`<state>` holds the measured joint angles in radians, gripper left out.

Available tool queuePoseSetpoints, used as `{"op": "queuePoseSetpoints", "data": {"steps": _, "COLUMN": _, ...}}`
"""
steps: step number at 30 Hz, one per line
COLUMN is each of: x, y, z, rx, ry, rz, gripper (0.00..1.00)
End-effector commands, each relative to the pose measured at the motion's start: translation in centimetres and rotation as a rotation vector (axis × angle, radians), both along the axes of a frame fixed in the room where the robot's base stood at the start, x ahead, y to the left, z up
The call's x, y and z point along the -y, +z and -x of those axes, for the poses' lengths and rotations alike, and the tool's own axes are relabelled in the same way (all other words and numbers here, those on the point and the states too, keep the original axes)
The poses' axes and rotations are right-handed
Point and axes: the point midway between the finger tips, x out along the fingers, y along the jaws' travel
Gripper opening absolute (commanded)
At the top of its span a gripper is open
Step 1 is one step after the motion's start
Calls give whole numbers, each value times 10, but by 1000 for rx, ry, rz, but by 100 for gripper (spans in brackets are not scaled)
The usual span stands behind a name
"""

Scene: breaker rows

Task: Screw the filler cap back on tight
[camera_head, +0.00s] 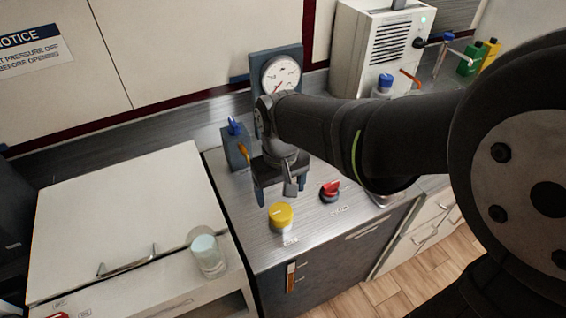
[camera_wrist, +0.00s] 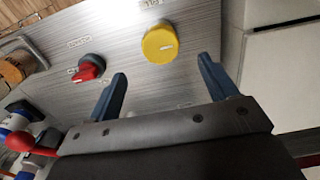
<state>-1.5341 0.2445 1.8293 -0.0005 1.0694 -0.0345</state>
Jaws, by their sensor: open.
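The yellow round cap (camera_head: 281,214) sits near the front edge of the steel worktop, beside a small label. It also shows in the wrist view (camera_wrist: 160,43), a little beyond my fingertips and between their lines. I take it to be the filler cap; its thread and seat are hidden beneath it. My gripper (camera_head: 280,198) is open and empty, with its blue fingers pointing down above and just behind the cap. In the wrist view the two fingers (camera_wrist: 162,68) stand wide apart and do not touch the cap.
A red knob (camera_head: 330,190) stands right of the cap. A gauge (camera_head: 281,74) and a blue-grey box (camera_head: 235,146) with a blue lever are behind. A clear jar (camera_head: 208,256) stands on the white cabinet at left. A white vented unit (camera_head: 384,45) is at back right.

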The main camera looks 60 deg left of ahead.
Motion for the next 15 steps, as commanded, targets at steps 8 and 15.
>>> {"op": "queuePoseSetpoints", "data": {"steps": 8, "x": -1, "y": 61, "z": 0, "rx": 0, "ry": 0, "rz": -4, "gripper": 78}}
{"op": "queuePoseSetpoints", "data": {"steps": 15, "x": -1, "y": 82, "z": 0, "rx": 0, "ry": 0, "rz": -1, "gripper": 78}}
